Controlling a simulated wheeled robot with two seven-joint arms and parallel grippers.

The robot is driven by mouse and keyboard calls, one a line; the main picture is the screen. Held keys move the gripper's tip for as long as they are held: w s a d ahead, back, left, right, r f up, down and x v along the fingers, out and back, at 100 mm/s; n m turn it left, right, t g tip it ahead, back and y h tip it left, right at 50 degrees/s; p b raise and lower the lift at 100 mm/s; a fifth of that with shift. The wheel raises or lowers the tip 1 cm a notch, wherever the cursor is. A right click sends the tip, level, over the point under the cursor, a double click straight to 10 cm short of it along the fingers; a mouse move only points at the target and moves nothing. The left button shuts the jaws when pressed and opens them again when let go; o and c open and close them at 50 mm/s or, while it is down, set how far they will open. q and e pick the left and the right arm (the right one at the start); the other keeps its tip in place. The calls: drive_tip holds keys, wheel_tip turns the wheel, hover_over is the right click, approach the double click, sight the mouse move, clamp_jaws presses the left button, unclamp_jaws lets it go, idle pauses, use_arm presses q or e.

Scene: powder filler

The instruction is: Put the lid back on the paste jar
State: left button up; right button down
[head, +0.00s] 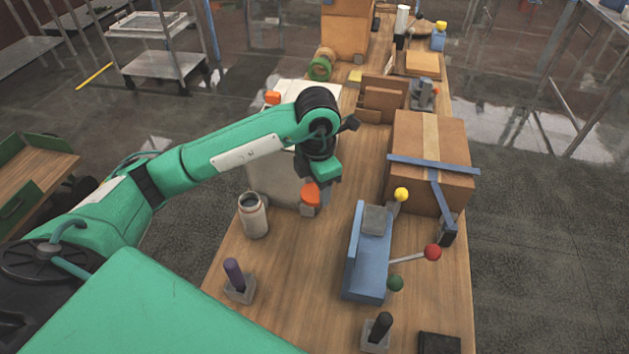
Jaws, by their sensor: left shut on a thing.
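The paste jar (253,217) is a pale, round jar standing upright on the wooden table, left of centre. Its top is open and its inside looks dark. An orange-red lid (311,193) is to the right of the jar and apart from it. My left gripper (314,192) reaches down from the green arm and is shut on the lid. The fingertips are small and partly hidden, so the exact grip is hard to make out. My right gripper is not in view.
A pale box-shaped machine (271,174) stands just behind the jar. A blue lever stand (369,257) with coloured knobs and a taped cardboard box (430,150) are to the right. A purple-handled tool (235,275) stands in front. Bare table lies between jar and blue stand.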

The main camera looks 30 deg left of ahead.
use_arm(q)
drive_tip(key=m, duration=0.5)
drive_tip(key=s+d+m, duration=0.1)
drive_tip(key=m, duration=0.1)
drive_tip(key=shift+f, duration=0.2)
drive_tip(key=m, duration=0.4)
drive_tip(key=s+m, duration=0.1)
drive_tip(key=m, duration=0.2)
drive_tip(key=shift+d+f, duration=0.3)
drive_tip(key=shift+f, duration=0.05)
drive_tip(key=s+m, duration=0.1)
drive_tip(key=m, duration=0.4)
drive_tip(key=s+f+m, duration=0.1)
drive_tip(key=m, duration=0.4)
drive_tip(key=s+f+m, duration=0.1)
drive_tip(key=m, duration=0.4)
drive_tip(key=shift+s+d, duration=0.1)
drive_tip(key=shift+d, duration=0.2)
drive_tip(key=shift+r, duration=0.1)
